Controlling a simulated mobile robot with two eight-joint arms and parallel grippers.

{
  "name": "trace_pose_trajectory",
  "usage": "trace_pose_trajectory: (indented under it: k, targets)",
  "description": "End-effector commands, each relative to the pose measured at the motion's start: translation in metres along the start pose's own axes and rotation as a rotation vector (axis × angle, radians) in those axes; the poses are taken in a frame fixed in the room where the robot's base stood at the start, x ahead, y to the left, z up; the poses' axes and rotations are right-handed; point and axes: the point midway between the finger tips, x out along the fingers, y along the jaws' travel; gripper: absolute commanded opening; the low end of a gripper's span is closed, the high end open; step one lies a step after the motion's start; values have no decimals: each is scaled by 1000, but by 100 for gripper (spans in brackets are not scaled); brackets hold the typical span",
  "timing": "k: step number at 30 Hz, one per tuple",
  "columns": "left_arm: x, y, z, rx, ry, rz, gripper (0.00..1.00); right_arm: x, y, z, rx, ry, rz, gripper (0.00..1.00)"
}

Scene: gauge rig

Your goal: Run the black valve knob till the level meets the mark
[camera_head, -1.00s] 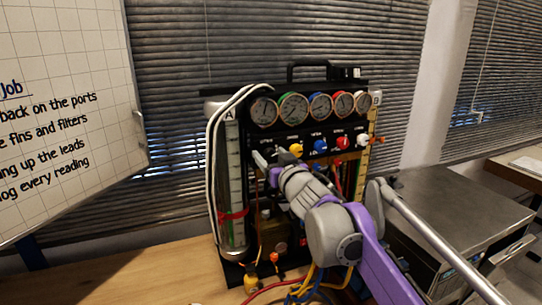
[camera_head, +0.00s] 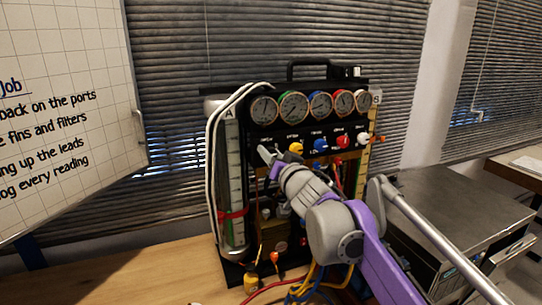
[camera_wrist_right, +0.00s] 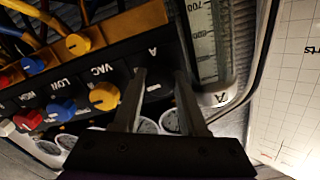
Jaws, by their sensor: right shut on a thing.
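My right gripper (camera_head: 267,156) is at the left end of the rig's knob row. In the right wrist view its two fingers (camera_wrist_right: 162,97) stand either side of the black valve knob (camera_wrist_right: 156,84), below a panel letter A, and are shut on it. The knob is hidden behind the gripper in the head view. The clear graduated cylinder A (camera_head: 235,175) stands at the rig's left side. A red band (camera_head: 233,215), likely the mark, wraps its lower part. The liquid level is too unclear to tell. The cylinder also shows in the right wrist view (camera_wrist_right: 206,42). My left gripper is not in view.
Yellow (camera_head: 296,148), blue (camera_head: 320,145), red (camera_head: 342,142) and white (camera_head: 362,139) knobs sit close to the right of my gripper, under a row of gauges (camera_head: 293,107). White tubes (camera_head: 212,150) run beside the cylinder. Coloured hoses (camera_head: 305,285) lie below my arm.

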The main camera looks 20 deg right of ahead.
Motion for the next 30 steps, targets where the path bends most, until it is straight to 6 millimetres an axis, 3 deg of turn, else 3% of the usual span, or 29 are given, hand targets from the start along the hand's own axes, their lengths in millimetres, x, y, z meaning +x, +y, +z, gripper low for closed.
trace_pose_trajectory:
  k: [13, 14, 18, 30]
  targets:
    - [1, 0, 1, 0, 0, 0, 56, 0, 0, 0, 87, 0, 0, 0]
    - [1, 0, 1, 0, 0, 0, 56, 0, 0, 0, 87, 0, 0, 45]
    - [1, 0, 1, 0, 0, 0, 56, 0, 0, 0, 86, 0, 0, 71]
    - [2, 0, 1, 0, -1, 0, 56, -6, 0, 0, 84, 0, 0, 72]
